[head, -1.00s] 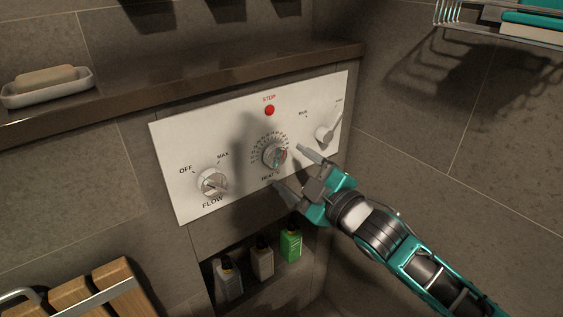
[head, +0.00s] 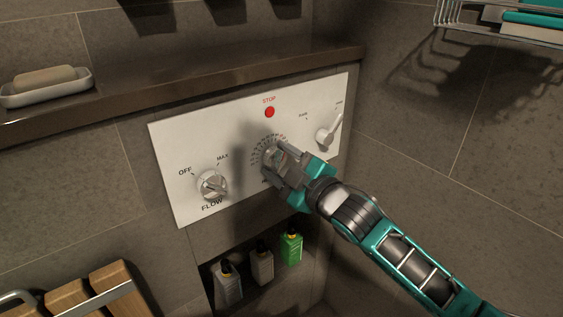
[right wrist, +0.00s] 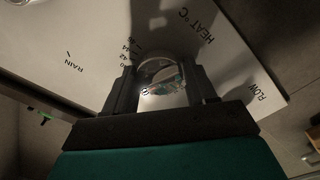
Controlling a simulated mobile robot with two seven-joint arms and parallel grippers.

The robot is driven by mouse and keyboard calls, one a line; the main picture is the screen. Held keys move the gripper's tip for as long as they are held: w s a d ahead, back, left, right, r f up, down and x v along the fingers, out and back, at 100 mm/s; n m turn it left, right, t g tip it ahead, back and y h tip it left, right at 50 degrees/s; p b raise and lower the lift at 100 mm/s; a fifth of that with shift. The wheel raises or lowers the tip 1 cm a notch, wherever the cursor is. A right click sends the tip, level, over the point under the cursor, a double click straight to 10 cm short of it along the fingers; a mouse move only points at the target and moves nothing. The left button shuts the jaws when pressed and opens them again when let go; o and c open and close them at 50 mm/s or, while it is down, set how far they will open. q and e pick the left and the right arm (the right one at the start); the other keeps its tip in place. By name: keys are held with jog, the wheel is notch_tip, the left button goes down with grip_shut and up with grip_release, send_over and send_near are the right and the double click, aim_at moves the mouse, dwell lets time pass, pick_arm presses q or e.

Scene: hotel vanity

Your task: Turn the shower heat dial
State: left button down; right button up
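The heat dial (head: 272,155) is a round metallic knob with a ring of scale marks, in the middle of the white control panel (head: 240,120). My right gripper (head: 278,158) is at the dial and hides much of it in the head view. In the right wrist view the dial (right wrist: 160,78) lies between the two spread fingers of the gripper (right wrist: 160,90), with numbers showing beside it. I cannot tell whether the fingers touch the dial. My left gripper is not in view.
The panel also carries a flow knob (head: 211,185), a red stop button (head: 269,112) and a lever (head: 328,133). A ledge (head: 200,80) with a soap dish (head: 47,96) runs above. Several bottles (head: 262,262) stand in a niche below.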

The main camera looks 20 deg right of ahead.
jog(key=c, duration=0.6)
jog(key=shift+r+m+p, duration=0.15)
jog(key=shift+m+p, duration=0.65)
jog(key=shift+p, duration=0.35)
jog(key=m+p, duration=0.5)
jog(key=shift+p, duration=0.3)
jog(key=shift+m+p, duration=0.35)
jog(key=shift+m, duration=0.25)
jog(key=m+p, duration=0.2)
jog(key=shift+m, duration=0.4)
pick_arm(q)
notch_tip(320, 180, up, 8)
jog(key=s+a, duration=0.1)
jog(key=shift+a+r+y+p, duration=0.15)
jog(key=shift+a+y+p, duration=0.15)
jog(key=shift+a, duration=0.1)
pick_arm(e)
jog(key=shift+m, duration=0.6)
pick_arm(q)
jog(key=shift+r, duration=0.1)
pick_arm(e)
jog(key=shift+f, duration=0.2)
jog(key=o, duration=1)
